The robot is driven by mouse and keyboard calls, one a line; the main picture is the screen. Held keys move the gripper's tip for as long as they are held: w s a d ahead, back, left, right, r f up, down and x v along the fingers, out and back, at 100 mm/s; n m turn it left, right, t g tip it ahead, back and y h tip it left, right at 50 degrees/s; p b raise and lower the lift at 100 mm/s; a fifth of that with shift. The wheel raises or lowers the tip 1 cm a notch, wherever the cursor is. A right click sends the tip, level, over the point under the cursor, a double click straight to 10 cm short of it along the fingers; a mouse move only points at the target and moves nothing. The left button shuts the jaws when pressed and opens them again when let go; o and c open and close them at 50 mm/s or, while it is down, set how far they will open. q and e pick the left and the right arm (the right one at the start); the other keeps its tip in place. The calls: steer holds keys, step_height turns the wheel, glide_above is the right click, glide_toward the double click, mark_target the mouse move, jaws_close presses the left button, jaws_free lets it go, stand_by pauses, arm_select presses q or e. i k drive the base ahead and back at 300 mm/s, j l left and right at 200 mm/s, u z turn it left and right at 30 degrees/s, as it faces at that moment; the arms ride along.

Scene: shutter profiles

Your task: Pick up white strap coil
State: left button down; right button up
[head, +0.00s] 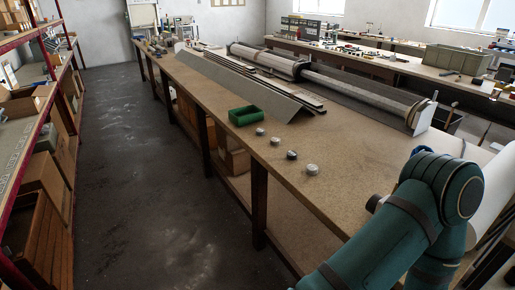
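Several small round coils lie in a row on the long workbench (345,153), to the front right of a green box. They run from a pale coil (260,131) nearest the box, past a greyish coil (275,141) and a darker-topped coil (292,155), to a light grey-white coil (312,169) nearest me. At this size I cannot tell for certain which is the white strap coil. None of them is held. A teal arm of mine fills the lower right, but no gripper fingers show. My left gripper is out of view.
The open green box (246,116) stands near the bench's left edge. A grey angled profile (250,88) and a long roller tube (340,84) lie behind it. Red shelving (30,140) with boxes stands at left. The grey aisle floor (140,190) between is clear.

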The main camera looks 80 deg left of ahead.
mark_target(311, 168)
steer(key=u, duration=2.35)
